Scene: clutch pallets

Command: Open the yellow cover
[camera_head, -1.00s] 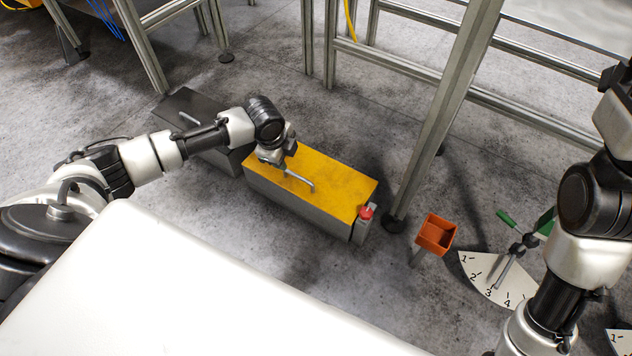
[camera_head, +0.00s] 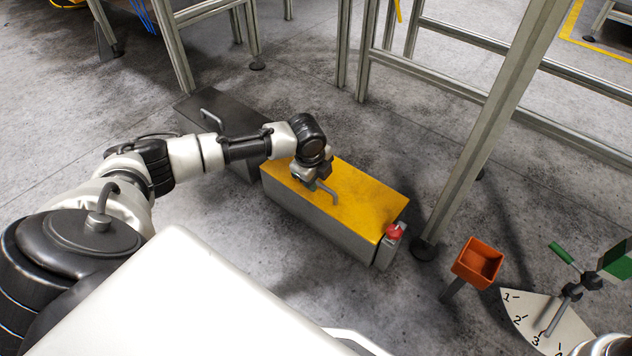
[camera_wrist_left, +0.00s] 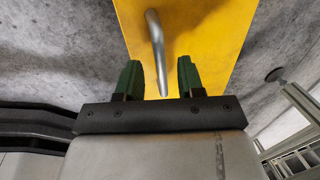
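The yellow cover (camera_head: 350,197) lies flat and closed on top of a long grey box in the head view. A bent metal handle (camera_head: 328,190) stands on the cover. My left gripper (camera_head: 318,182) is right at the handle, above the cover's far left part, and partly hides it. In the left wrist view the yellow cover (camera_wrist_left: 205,35) fills the upper middle. The green fingers of my left gripper (camera_wrist_left: 158,80) are apart. The handle (camera_wrist_left: 155,45) runs down between them, with gaps on both sides. My right gripper is not in view.
A red button (camera_head: 394,231) sits at the box's right end. A dark box (camera_head: 215,115) with a handle stands to its left. A metal frame leg (camera_head: 490,140) rises close on the right. An orange bin (camera_head: 478,262) and a numbered dial (camera_head: 545,325) are further right.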

